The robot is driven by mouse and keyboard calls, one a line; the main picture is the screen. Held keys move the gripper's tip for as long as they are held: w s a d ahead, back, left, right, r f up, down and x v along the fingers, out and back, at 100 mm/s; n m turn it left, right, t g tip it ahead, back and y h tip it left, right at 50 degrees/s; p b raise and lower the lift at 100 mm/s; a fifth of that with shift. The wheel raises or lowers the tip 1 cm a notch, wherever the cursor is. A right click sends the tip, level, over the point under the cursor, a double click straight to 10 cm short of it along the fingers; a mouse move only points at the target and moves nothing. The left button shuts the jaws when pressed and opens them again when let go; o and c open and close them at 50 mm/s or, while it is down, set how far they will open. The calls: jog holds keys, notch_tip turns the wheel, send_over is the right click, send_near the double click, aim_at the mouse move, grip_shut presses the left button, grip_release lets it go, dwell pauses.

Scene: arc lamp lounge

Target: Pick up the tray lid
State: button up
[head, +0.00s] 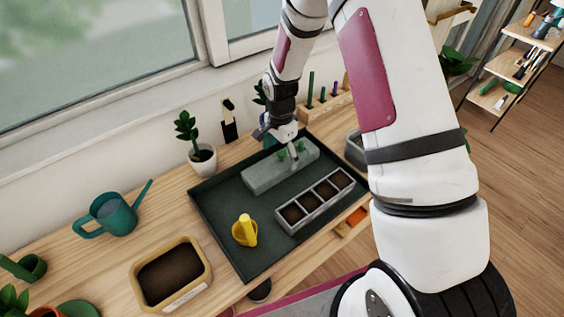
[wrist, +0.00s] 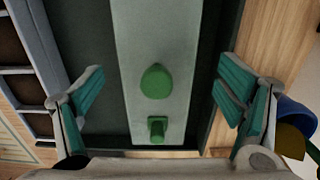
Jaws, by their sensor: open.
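The tray lid (head: 268,174) is a long, pale grey-green, see-through-looking block on the dark tray. Two green shapes show on or in it, one rounded (wrist: 156,82) and one smaller and squarer (wrist: 157,128); I cannot tell whether they are knobs or lie inside. The lid (wrist: 155,35) also runs down the middle of the wrist view. My gripper (head: 291,150) is over the lid's right part, and the arm covers some of it. In the wrist view my gripper (wrist: 159,84) is open, its teal-padded fingers apart on either side of the lid, with nothing between them held.
The dark tray (head: 215,215) also holds a grey tray with several soil cells (head: 315,200) and a yellow scoop-like thing (head: 245,231). A potted plant (head: 203,158), teal watering can (head: 112,214) and soil box (head: 170,276) stand left. A wooden holder (head: 330,108) is behind.

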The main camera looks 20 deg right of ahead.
aim_at(282, 160)
jog(key=shift+s+f, duration=0.15)
jog(key=shift+f, duration=1.7)
jog(key=shift+d, duration=0.1)
jog(key=shift+c, duration=0.6)
jog(key=c, duration=1.2)
jog(key=shift+r, duration=0.1)
